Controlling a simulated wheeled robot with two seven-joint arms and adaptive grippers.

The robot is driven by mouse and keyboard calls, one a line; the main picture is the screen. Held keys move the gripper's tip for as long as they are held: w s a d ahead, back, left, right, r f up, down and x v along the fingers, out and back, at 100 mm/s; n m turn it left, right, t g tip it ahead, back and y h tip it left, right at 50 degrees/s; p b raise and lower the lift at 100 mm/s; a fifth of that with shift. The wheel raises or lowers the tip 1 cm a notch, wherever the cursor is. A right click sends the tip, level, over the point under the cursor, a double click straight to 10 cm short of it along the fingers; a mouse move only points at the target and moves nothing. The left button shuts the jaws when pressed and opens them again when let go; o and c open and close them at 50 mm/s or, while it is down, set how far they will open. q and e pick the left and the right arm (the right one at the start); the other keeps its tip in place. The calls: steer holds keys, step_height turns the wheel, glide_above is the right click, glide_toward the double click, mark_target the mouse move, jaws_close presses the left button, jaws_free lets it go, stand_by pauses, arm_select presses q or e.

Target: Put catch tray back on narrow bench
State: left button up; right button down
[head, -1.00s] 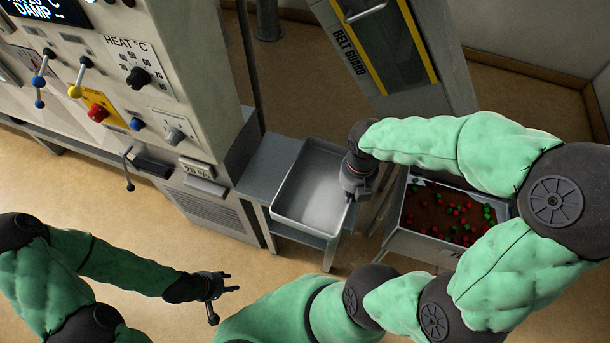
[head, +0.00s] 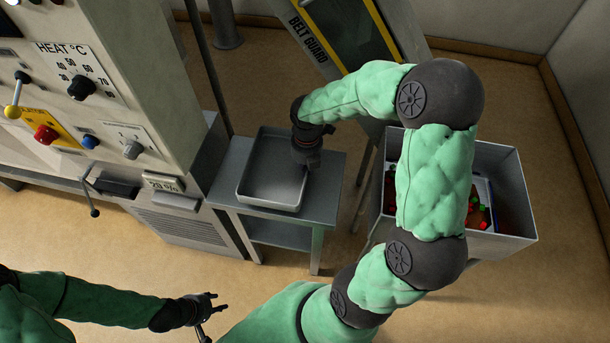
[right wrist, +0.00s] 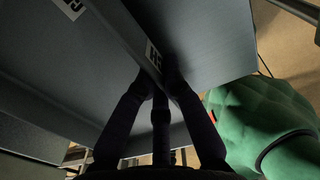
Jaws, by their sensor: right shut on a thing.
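The catch tray (head: 268,185) is a shallow grey metal pan, seen in the head view over the top of the narrow bench (head: 325,192). It looks level and lies within the bench's outline; I cannot tell whether it bears fully on the top. My right gripper (head: 306,168) is shut on the tray's right rim. In the right wrist view the fingers (right wrist: 160,84) close around a grey wall with a small label; the fingertips are partly hidden in shadow.
The dryer cabinet (head: 185,222) with knobs and levers stands left of the bench. A grey bin (head: 510,215) with red and green pieces stands to the right, partly behind my right arm. The belt guard (head: 318,35) rises behind. Floor in front is clear.

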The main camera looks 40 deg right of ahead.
steer(key=shift+w+d+f, duration=0.1)
steer(key=shift+w+f, duration=0.2)
steer(key=shift+f, duration=0.15)
step_height(320, 180, down, 3)
steer(key=shift+w+f+b, duration=0.15)
steer(key=shift+b, duration=1.05)
steer(key=shift+f, duration=0.1)
steer(key=c, duration=1.4)
jaws_free()
steer(key=shift+o, duration=0.2)
step_height(320, 180, up, 12)
steer(key=p, duration=0.5)
steer(key=shift+r, duration=0.2)
